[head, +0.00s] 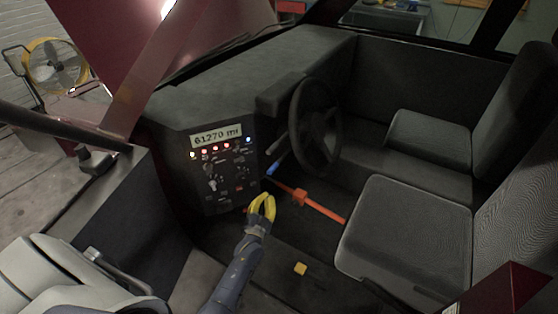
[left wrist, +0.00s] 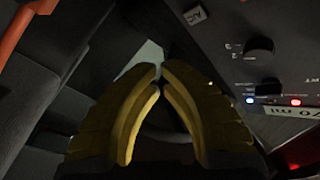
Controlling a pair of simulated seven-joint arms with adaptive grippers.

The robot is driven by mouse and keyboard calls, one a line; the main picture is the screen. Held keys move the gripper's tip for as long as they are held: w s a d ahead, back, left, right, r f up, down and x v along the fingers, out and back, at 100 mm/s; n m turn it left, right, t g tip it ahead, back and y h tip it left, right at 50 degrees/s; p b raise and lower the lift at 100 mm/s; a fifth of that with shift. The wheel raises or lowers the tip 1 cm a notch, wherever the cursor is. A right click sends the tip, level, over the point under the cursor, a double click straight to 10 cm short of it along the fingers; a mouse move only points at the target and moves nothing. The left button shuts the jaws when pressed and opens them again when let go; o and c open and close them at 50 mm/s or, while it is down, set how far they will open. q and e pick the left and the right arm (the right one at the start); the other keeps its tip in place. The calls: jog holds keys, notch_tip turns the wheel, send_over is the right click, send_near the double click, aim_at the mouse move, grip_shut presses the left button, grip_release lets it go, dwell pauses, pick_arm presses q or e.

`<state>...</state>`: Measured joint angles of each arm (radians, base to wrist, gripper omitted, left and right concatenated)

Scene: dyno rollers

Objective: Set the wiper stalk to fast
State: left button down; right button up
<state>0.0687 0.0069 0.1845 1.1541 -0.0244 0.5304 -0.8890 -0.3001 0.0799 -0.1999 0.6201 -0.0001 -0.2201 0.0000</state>
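The steering wheel (head: 316,125) stands at the right end of the dashboard in the head view. A thin grey stalk (head: 277,143) juts out on its left side; it looks like the wiper stalk, but its setting is too small to read. Below it is a blue-tipped lever (head: 272,169). My left gripper (head: 263,197) is below and left of the stalk, in front of the lower panel, apart from both. Its yellow fingers nearly meet at the tips in the left wrist view (left wrist: 160,72), with nothing seen between them. My right gripper is out of view.
The control panel (head: 223,170) has a mileage display, lit lamps and knobs. A knob (left wrist: 259,50) and an A/C button (left wrist: 195,15) show at the wrist. An orange bar (head: 315,205) crosses right of the gripper. Seats (head: 405,235) stand at right; a yellow block (head: 300,268) lies on the floor.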

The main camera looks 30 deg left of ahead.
aim_at(276, 165)
pick_arm(q)
jog(key=c, duration=2)
grip_release()
jog(key=shift+o, duration=1.3)
jog(key=shift+s+f, duration=0.3)
jog(key=o, duration=0.4)
jog(key=shift+m, duration=0.4)
jog(key=s+a+f, duration=0.2)
jog(key=s, duration=0.1)
jog(key=shift+o, duration=0.2)
jog(key=s+a+r+m+h, duration=0.1)
jog(key=s+a+r, duration=0.2)
jog(key=s+a, duration=0.1)
jog(key=shift+s+r+m+h, duration=0.4)
jog(key=shift+s, duration=0.1)
jog(key=s+d+r+n+h, duration=0.25)
jog(key=d+r+h, duration=0.2)
jog(key=r, duration=0.65)
jog(key=shift+n+g, duration=0.4)
jog(key=shift+n, duration=0.15)
jog(key=w, duration=0.5)
jog(key=w+d, duration=0.1)
jog(key=w, duration=1.1)
jog(key=shift+w+d+f, duration=0.25)
jog(key=shift+d, duration=0.15)
